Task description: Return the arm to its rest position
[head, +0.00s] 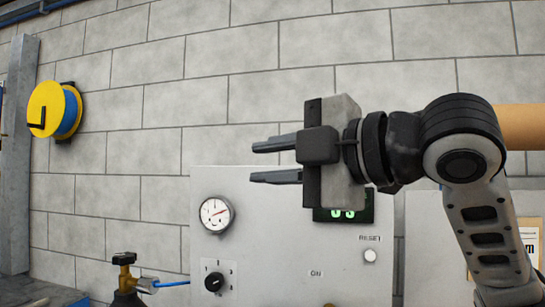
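My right arm comes in from the right edge. Its gripper (258,162) points left in front of the upper part of a light grey control panel (275,240) and the block wall. The two dark fingers are apart, one above the other, with nothing between them. The gripper body hides part of a green-lit display (347,215) on the panel. My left gripper is not in view. No copper tube can be made out for certain; a tan cylinder (520,127) shows behind the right arm at the right edge.
The panel carries a round gauge (216,214), a black knob (214,282) and a reset button (370,255). A brass valve (124,260) with a blue hose stands at lower left. A yellow hose reel (50,109) hangs on the wall. The wall area left of the gripper looks clear.

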